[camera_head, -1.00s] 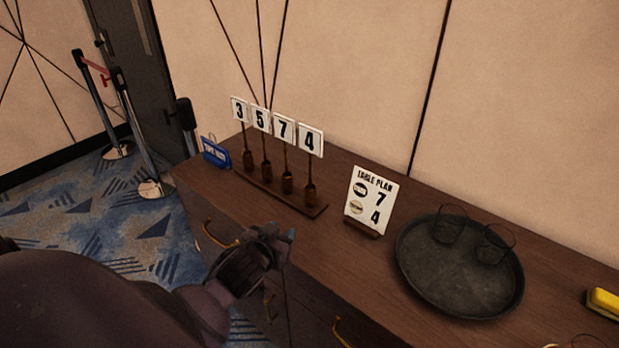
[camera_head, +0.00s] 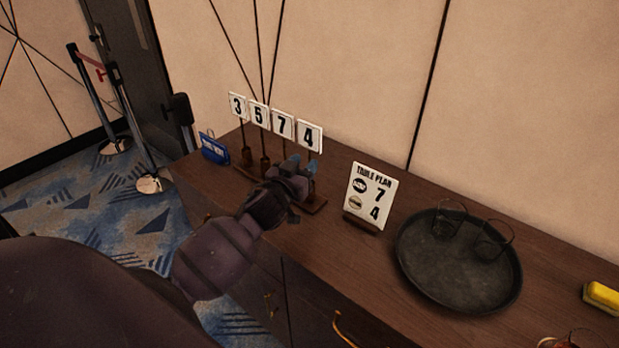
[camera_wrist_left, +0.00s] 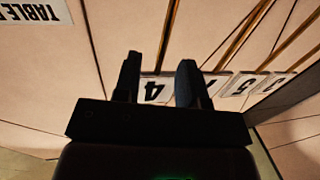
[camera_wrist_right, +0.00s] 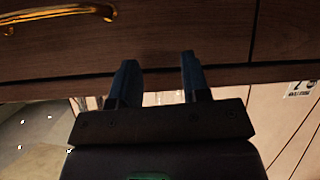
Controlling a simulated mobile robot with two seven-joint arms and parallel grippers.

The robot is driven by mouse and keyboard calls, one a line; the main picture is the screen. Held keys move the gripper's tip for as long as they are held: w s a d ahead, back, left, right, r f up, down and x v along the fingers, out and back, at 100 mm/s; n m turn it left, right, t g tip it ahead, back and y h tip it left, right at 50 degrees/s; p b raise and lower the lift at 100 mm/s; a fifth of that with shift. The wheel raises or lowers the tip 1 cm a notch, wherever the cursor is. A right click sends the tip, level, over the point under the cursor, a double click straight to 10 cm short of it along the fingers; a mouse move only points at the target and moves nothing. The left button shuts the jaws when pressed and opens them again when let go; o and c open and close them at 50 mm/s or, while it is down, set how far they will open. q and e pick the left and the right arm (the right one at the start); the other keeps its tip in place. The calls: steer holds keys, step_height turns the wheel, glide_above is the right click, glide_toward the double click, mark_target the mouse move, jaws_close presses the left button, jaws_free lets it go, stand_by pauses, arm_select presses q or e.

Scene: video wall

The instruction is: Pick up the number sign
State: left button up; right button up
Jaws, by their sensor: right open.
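Four white number signs stand upright in a row on brown stems in a wooden rack (camera_head: 318,204): the 3 sign (camera_head: 238,106), 5 sign (camera_head: 259,115), 7 sign (camera_head: 283,125) and 4 sign (camera_head: 309,136). My left gripper (camera_head: 301,167) is open just below the 4 sign and hides its stem. In the left wrist view, the 4 sign (camera_wrist_left: 153,90) shows upside down between the fingers (camera_wrist_left: 158,80). I cannot tell whether the stem is between them. My right gripper (camera_wrist_right: 158,75) is open and empty, facing the wooden drawer front.
A dark round tray (camera_head: 445,275) with two glasses is farther right. A blue sign (camera_head: 214,149) stands left of the rack. A yellow object (camera_head: 602,297) lies at far right.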

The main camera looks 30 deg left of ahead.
mark_target(309, 158)
arm_select(q)
steer(key=shift+w+a, duration=0.2)
steer(key=shift+w, duration=1.15)
steer(key=shift+w+a, duration=0.15)
steer(key=shift+w, duration=1.2)
jaws_close()
